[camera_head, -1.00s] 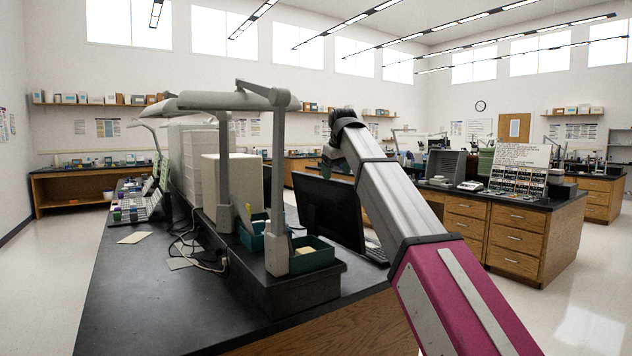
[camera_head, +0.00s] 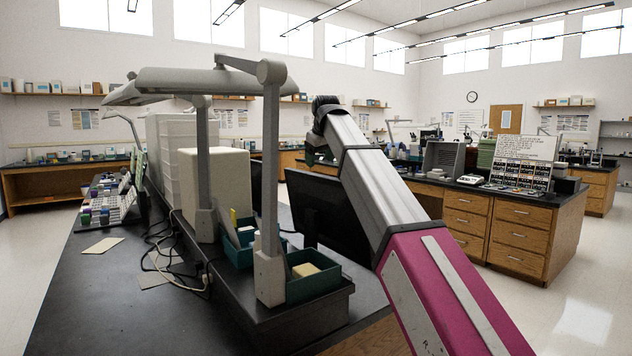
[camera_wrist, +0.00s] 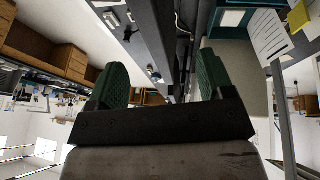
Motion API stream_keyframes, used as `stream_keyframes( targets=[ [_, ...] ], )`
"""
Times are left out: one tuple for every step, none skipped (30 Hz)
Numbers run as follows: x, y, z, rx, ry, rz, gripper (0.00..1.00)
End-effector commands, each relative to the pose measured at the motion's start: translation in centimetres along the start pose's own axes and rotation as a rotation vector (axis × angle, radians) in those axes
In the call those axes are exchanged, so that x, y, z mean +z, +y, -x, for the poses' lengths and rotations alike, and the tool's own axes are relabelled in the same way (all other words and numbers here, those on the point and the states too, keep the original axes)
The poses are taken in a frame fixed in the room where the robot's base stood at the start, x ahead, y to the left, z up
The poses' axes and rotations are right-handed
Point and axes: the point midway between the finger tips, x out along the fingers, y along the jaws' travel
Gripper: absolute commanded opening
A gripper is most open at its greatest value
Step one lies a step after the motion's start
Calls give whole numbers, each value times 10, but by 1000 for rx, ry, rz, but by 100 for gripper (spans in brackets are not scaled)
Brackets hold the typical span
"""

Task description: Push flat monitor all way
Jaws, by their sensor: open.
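The flat monitor (camera_head: 318,205) is black and stands upright on the dark bench, behind the lamp post and the teal bins. I see its back at an angle in the head view, and my arm hides its right part. My gripper (camera_wrist: 162,64) shows two green ridged fingers spread apart in the wrist view, with nothing between them. In the head view, the gripper is mostly hidden behind the wrist, near the monitor's top edge. I cannot tell whether it touches the monitor. I cannot clearly make out the monitor in the wrist view.
A grey lamp post (camera_head: 270,190) rises from the raised black bench shelf. Teal bins (camera_head: 312,283) sit at its foot. A cream box (camera_head: 222,180) stands behind. Cables (camera_head: 165,250) lie on the bench's left. Open floor separates it from the wooden drawer bench (camera_head: 490,230) at right.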

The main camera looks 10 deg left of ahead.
Motion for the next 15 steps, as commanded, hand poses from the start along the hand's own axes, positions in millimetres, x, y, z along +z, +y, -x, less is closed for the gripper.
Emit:
stream_keyframes(
  targets=[
    [1,0,-8,0,-1,0,74],
    [1,0,-13,0,-1,0,74],
    [1,0,-20,0,-1,0,74],
    [1,0,-26,-1,-2,0,74],
    [1,0,-32,0,-1,0,74],
    [1,0,-39,0,-1,0,74],
    [1,0,-44,0,-1,0,74],
    [1,0,-50,0,-1,0,74],
    [1,0,-57,0,-1,0,74],
    [0,0,-61,0,0,0,74],
    [0,0,-66,0,0,1,74],
    [0,0,-71,0,0,1,74],
    [0,0,-74,1,0,1,74],
    [0,0,-78,1,0,1,74],
    [0,0,-82,1,1,1,74]
  ],
)
